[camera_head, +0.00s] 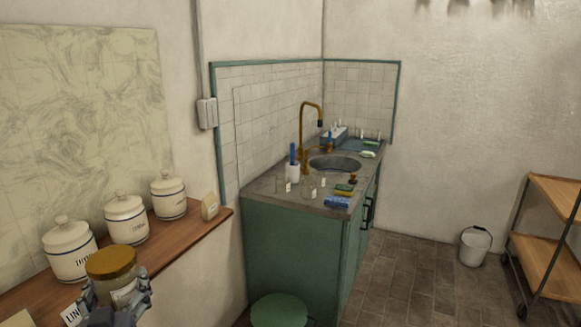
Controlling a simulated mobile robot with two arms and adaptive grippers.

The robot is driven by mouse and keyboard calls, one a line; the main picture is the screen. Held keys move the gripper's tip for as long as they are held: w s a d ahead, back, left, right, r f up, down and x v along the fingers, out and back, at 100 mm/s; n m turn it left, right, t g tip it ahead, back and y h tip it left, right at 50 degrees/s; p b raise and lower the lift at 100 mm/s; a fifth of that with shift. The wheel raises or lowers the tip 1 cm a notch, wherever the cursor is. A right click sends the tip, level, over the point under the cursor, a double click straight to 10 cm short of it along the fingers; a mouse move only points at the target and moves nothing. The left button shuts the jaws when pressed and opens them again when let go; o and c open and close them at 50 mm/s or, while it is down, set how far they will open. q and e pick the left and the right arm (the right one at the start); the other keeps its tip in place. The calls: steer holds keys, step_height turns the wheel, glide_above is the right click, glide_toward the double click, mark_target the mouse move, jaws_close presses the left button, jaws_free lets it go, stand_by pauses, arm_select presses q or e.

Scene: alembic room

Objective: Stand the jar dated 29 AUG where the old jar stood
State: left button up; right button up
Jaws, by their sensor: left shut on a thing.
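My left gripper (118,300) is at the bottom left, shut around a jar (111,263) with a brassy lid and a pale label. The label's writing is too small to read, so I cannot tell whether it says 29 AUG. The jar is upright, in front of the wooden shelf (205,223). I cannot tell whether it touches the shelf. My right gripper is not in view.
Three white lidded canisters (126,222) stand along the shelf, with a small cream block (210,206) at its far end. A green sink cabinet (290,255) holds glasses, brushes and sponges. A bucket (474,248) and a wooden trolley (548,255) stand right. The middle floor is clear.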

arm_select(q)
steer(key=s+d+f+m+t+h, duration=0.1)
steer(key=s+d+f+m+h, duration=0.2)
steer(key=d, duration=0.6)
steer(key=s+d+f+m+h, duration=0.1)
steer(key=s+d+f+h, duration=0.1)
steer(key=s+d+h, duration=0.45)
steer(key=s+d+f+y, duration=0.2)
steer(key=s, duration=0.4)
steer(key=shift+s+f+y, duration=0.2)
steer(key=shift+f+y, duration=0.15)
steer(key=shift+f, duration=0.05)
steer(key=w+d+r+m+g+h, duration=0.2)
steer(key=w+d+m+g+h, duration=0.2)
steer(key=d+m+h, duration=0.2)
steer(key=w+d+r+m+g+h, duration=0.3)
steer(key=d+m+h, duration=0.4)
steer(key=d+h, duration=0.3)
steer(key=shift+w+d+g, duration=0.4)
steer(key=shift+w+g, duration=0.1)
steer(key=shift+g, duration=0.7)
steer(key=shift+m+g, duration=0.3)
steer(key=shift+g, duration=0.1)
